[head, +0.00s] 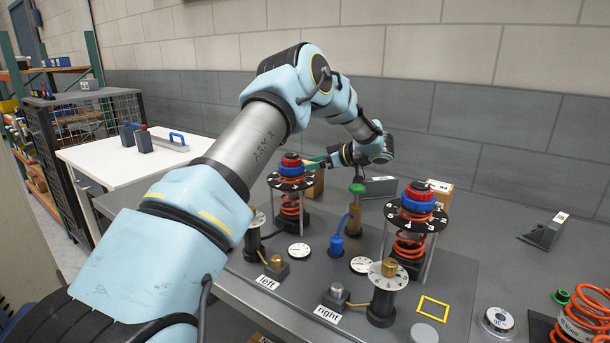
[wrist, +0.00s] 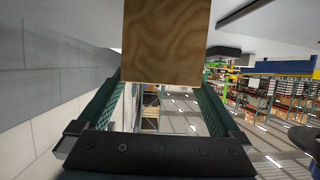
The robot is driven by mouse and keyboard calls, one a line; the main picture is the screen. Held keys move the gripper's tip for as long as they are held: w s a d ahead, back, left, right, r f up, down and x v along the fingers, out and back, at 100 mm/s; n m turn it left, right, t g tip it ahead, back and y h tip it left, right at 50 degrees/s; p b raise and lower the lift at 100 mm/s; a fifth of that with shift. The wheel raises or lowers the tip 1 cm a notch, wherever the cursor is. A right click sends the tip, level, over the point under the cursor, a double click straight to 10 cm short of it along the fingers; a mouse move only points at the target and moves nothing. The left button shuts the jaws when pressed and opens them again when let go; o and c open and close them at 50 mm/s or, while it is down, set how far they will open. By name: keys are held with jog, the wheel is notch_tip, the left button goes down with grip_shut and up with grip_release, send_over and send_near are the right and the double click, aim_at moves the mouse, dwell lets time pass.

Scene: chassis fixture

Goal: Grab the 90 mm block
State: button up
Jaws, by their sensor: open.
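A wooden block (head: 317,184) stands behind the left spring fixture, partly hidden by it. Another brown block (head: 443,197) with a white label stands behind the right spring fixture; the label is too small to read. I cannot tell from size which one is 90 mm. My gripper (head: 316,160) is at the left block, its green fingers pointing left near the block's top. In the wrist view a plain wood-grain block face (wrist: 165,40) fills the top middle, between or just beyond the open fingers (wrist: 164,80). Contact with the fingers cannot be made out.
The left spring fixture (head: 291,203) and right spring fixture (head: 410,240) rise from the grey table (head: 480,255). A grey wedge (head: 544,232) is at the right. A white table (head: 110,160) is at the left.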

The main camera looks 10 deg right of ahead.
jog(key=shift+x, duration=0.9)
jog(key=c, duration=1.5)
